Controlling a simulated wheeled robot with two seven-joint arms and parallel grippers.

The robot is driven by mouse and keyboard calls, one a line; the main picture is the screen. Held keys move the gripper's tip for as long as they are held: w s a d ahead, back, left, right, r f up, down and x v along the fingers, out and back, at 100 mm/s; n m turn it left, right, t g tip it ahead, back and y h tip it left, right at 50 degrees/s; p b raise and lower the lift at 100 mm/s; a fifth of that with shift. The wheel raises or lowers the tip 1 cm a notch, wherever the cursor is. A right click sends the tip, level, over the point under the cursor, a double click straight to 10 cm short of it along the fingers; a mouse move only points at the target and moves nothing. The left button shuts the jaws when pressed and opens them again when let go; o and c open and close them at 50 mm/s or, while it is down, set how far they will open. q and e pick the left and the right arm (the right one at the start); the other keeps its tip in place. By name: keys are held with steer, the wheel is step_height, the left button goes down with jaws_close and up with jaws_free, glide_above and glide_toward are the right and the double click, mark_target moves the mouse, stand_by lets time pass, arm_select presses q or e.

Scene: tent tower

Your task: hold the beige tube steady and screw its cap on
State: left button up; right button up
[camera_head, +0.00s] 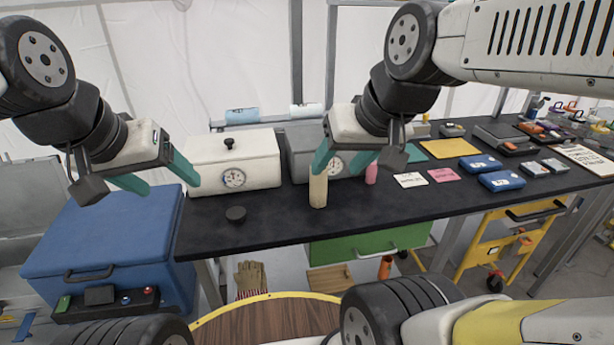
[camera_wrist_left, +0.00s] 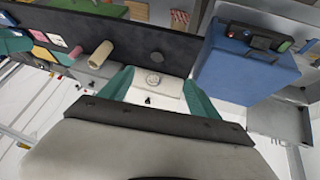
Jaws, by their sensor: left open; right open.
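The beige tube (camera_head: 318,191) stands upright on the black table (camera_head: 270,226); it also shows in the left wrist view (camera_wrist_left: 101,54). A dark round cap (camera_head: 236,214) lies on the table left of the tube, apart from it, and shows in the left wrist view (camera_wrist_left: 156,57). My left gripper (camera_head: 169,185) is open and empty, up left of the cap, near the white box. My right gripper (camera_head: 336,172) is open; one finger overlaps the tube's top in the head view. I cannot tell whether it touches. The tube's top end is partly hidden.
A white box with a dial (camera_head: 232,158) and a grey box (camera_head: 297,141) stand behind the tube and cap. A small pink bottle (camera_head: 371,173) is right of the tube. A blue cooler (camera_head: 105,235) stands left of the table. The table's front edge is mostly clear.

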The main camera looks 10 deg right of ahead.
arm_select(q)
steer(key=shift+o, duration=0.6)
steer(key=shift+w, duration=0.15)
steer(key=w+d+f+n+g, duration=0.2)
steer(key=w+f, duration=0.4)
steer(key=w, duration=0.1)
steer(key=w+d+f+n+g+y, duration=0.1)
steer(key=w+d+f+n+g, duration=0.1)
steer(key=w+f, duration=0.3)
steer(key=w+d+f+n+g+y, duration=0.1)
steer(key=w+d+f+n+g, duration=0.1)
steer(key=w+f, duration=0.4)
steer(key=shift+w+d+f, duration=0.1)
steer(key=shift+w+d, duration=0.05)
steer(key=shift+w, duration=0.45)
steer(key=shift+w+d+f, duration=0.15)
steer(key=shift+w, duration=0.4)
steer(key=shift+w+d+f, duration=0.1)
steer(key=shift+w+d, duration=0.05)
steer(key=shift+w, duration=0.45)
steer(key=shift+w+d+f, duration=0.1)
steer(key=shift+w+f, duration=0.05)
steer(key=shift+f, duration=0.15)
